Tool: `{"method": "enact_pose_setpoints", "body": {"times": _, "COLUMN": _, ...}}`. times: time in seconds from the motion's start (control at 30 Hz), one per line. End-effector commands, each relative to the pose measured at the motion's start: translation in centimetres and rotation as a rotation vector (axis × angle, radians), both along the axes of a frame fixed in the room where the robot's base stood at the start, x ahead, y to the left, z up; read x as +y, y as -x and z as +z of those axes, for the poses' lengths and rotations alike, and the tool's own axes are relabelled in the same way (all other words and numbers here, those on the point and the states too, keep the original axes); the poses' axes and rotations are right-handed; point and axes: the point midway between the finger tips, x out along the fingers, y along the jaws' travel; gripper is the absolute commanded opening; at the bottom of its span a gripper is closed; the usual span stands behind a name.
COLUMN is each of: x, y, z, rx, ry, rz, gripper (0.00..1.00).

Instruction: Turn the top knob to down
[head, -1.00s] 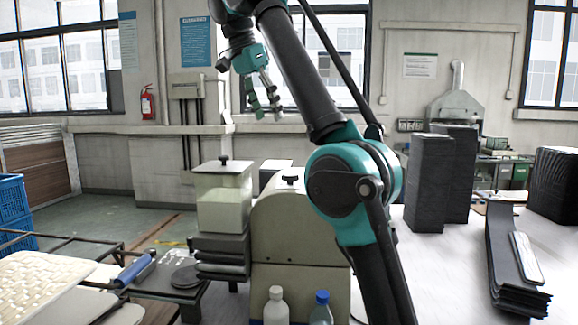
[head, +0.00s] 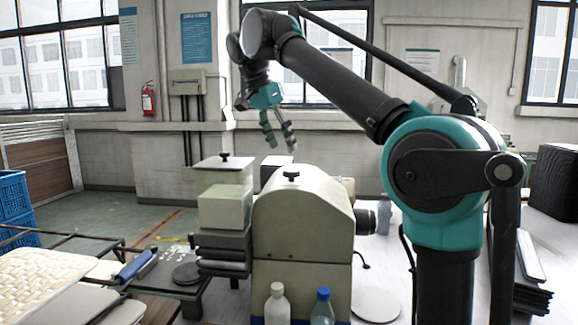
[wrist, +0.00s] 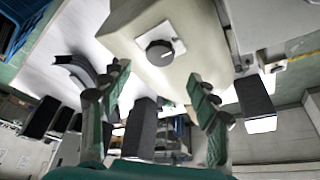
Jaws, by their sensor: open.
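A beige machine with a rounded top (head: 303,225) stands in the middle of the head view. A small black knob (head: 291,176) sits on its top. In the wrist view, a round black knob (wrist: 159,53) sits on a white square plate on a beige body (wrist: 190,20), ahead of the fingers; it looks like the same knob. My gripper (head: 281,147) is open and empty, pointing down above the machine and apart from the knob. In the wrist view its green fingers (wrist: 160,82) are spread, with the knob showing between and beyond their tips.
A lidded beige container (head: 224,205) with another dark knob on top stands left of the machine. Two bottles, one white (head: 277,303) and one blue-capped (head: 322,306), stand in front. A black cylindrical part (head: 366,221) is at the machine's right. Space above the machine is clear.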

Motion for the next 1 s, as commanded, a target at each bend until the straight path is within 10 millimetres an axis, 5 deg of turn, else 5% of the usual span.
{"method": "enact_pose_setpoints", "body": {"times": 0.4, "x": -1.8, "y": -1.7, "z": -5.9, "rx": 0.0, "ry": 0.0, "rz": 0.0, "gripper": 0.61}}
{"method": "enact_pose_setpoints", "body": {"times": 0.83, "x": -2.1, "y": -1.9, "z": -6.8, "rx": 0.0, "ry": 0.0, "rz": 0.001, "gripper": 0.61}}
{"method": "enact_pose_setpoints", "body": {"times": 1.0, "x": -2.1, "y": -1.9, "z": -6.8, "rx": 0.0, "ry": 0.0, "rz": 0.001, "gripper": 0.41}}
